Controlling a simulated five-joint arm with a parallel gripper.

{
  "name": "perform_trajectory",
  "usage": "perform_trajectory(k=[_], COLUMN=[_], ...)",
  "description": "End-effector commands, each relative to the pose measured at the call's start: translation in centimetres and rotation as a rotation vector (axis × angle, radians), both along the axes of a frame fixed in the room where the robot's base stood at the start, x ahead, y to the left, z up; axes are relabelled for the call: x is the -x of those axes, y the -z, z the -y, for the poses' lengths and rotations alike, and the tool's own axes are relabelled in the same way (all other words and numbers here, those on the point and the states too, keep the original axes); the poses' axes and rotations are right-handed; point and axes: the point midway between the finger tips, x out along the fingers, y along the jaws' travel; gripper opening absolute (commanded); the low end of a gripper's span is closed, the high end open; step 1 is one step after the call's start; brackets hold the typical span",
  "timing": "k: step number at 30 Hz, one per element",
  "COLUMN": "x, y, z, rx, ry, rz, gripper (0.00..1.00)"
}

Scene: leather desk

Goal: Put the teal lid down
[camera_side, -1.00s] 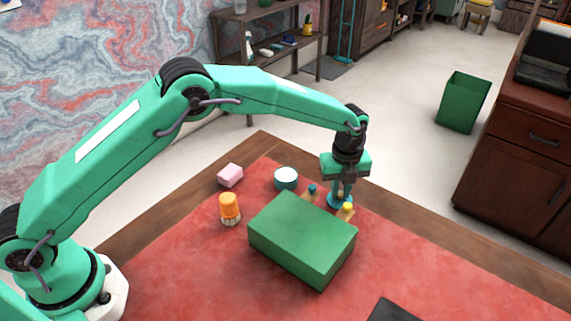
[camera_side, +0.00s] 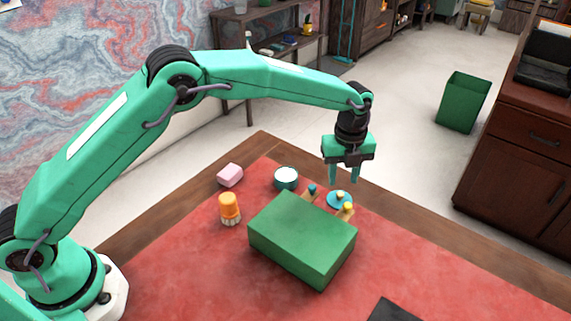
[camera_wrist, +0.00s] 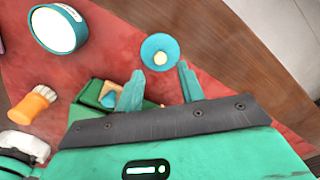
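The teal lid (camera_side: 339,199) is a round disc with a yellowish knob. It lies on the red desk top behind the green box, and it also shows in the wrist view (camera_wrist: 160,52). My gripper (camera_side: 344,178) is open and empty, raised above the lid. In the wrist view the lid lies just beyond my two spread fingertips (camera_wrist: 160,76). A teal round pot with a white top (camera_side: 286,178) stands to the left of the lid, and it also shows in the wrist view (camera_wrist: 58,29).
A green box (camera_side: 303,240) stands in front of the lid, with small teal-topped and yellow-topped pieces at its back edge. An orange-handled brush (camera_side: 230,208) and a pink block (camera_side: 230,175) are to the left. The right of the red top is mostly clear.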

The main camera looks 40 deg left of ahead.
Motion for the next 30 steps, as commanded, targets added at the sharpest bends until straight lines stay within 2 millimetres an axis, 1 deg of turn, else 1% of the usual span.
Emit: perform_trajectory(k=[1,6,12,18,30], x=[-0.1,-0.1,0.0,0.0,0.0], y=[-1.1,-3.8,-6.2,-7.2,-7.3], z=[0.0,0.0,0.0,0.0,0.0], rx=[0.002,0.001,0.001,0.0,0.0], ry=[0.0,0.0,0.0,0.0,0.0], rz=[0.004,0.003,0.002,0.0,0.0], gripper=[0.38,0.38,0.38,0.38,0.38])
